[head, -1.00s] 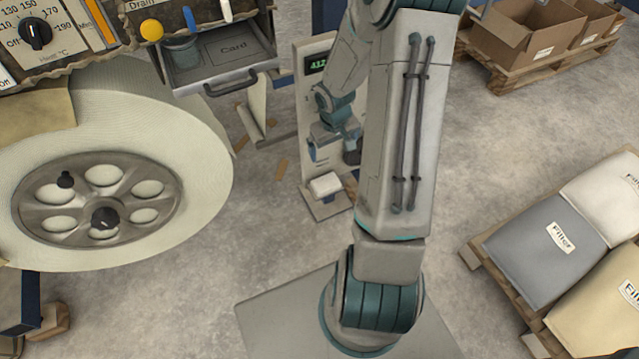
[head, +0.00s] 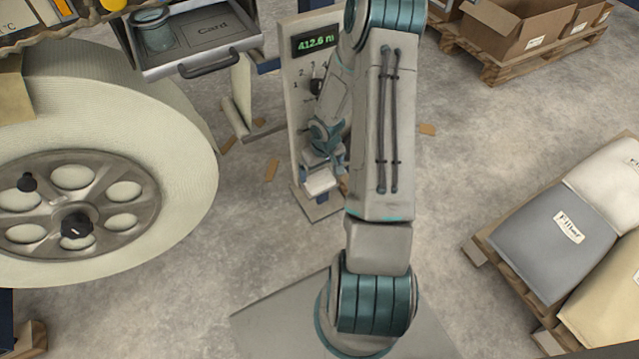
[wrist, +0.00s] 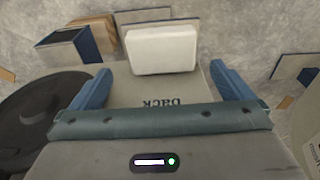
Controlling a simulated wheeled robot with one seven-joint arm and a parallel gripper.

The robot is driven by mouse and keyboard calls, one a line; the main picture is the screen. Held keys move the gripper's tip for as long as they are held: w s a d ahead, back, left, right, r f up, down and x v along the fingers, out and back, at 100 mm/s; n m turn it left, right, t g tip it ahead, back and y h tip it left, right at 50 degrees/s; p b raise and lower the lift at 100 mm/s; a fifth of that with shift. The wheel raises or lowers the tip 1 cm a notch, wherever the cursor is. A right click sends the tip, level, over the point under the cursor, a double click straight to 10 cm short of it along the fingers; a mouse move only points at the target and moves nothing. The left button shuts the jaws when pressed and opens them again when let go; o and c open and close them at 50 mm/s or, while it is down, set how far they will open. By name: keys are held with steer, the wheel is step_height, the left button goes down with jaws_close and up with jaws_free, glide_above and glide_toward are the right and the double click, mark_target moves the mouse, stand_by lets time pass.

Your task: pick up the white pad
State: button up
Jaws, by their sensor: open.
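The white pad (wrist: 162,50) is a rounded block, seen ahead of my gripper in the wrist view. My gripper (wrist: 162,85) is open, with one blue finger on each side, and nothing is between the fingers. The pad lies just beyond the fingertips, roughly centred between them. In the head view the white pad (head: 320,182) shows low at the front of the grey stand, right below my gripper (head: 325,168). Whether a fingertip touches the pad I cannot tell.
The grey stand (head: 301,105) with a green display and dial rises beside my arm. A big pale tape roll (head: 185,140) is at left, below an open drawer (head: 208,68). A pallet of filler bags (head: 555,235) is at right. Floor between is mostly clear.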

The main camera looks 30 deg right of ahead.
mark_target(319, 179)
steer(key=f+b, duration=0.2)
steer(key=f, duration=0.1)
steer(key=f+b, duration=0.1)
steer(key=f, duration=0.1)
steer(key=shift+w+a+f, duration=0.15)
steer(key=shift+w, duration=0.1)
steer(key=c, duration=0.9)
